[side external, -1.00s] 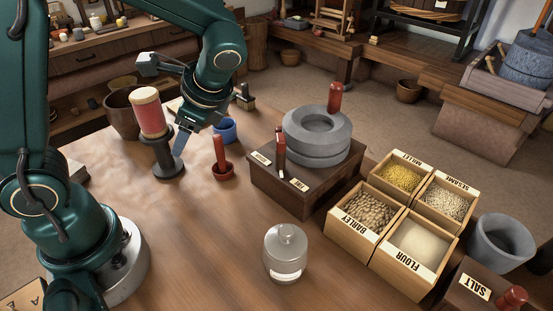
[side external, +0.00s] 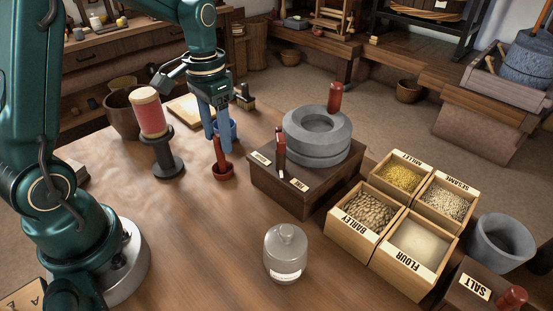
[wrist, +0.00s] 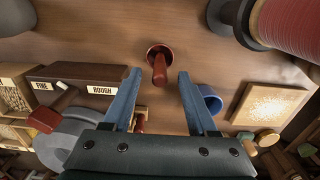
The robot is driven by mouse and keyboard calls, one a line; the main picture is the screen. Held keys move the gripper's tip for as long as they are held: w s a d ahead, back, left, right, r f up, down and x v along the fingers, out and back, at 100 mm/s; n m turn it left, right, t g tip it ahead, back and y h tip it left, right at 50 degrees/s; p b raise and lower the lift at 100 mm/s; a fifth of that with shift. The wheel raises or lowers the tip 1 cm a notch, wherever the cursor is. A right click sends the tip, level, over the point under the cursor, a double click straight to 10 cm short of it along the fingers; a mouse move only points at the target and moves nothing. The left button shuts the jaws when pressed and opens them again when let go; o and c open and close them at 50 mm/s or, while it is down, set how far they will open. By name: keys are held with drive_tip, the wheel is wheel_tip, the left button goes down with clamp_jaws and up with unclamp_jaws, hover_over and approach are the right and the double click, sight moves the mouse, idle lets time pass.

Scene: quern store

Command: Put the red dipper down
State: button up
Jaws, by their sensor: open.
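The red dipper (side external: 222,171) stands on the wooden table with its handle pointing up and its bowl at the bottom. In the wrist view the dipper (wrist: 159,68) shows between the two blue fingers, its handle pointing towards me. My gripper (side external: 218,145) points down over the dipper with its jaws open. Its fingertips (wrist: 159,73) stand apart with a gap on each side of the handle. The fingers partly overlap the handle's top in the side view, so I cannot tell exactly how deep the handle is between them.
A blue cup (side external: 233,126) stands close behind my gripper. A dark stand (side external: 165,163) with a red spool (side external: 149,114) is to the left. The grey quern (side external: 318,150) on its box is to the right. A glass jar (side external: 285,253) stands in front; the table's middle is clear.

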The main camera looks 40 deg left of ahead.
hover_over(224, 173)
drive_tip(key=shift+w+a+f, duration=0.1)
drive_tip(key=shift+a+f, duration=0.1)
drive_tip(key=shift+f, duration=0.85)
drive_tip(key=shift+a+f, duration=0.15)
drive_tip(key=shift+f, duration=0.9)
clamp_jaws()
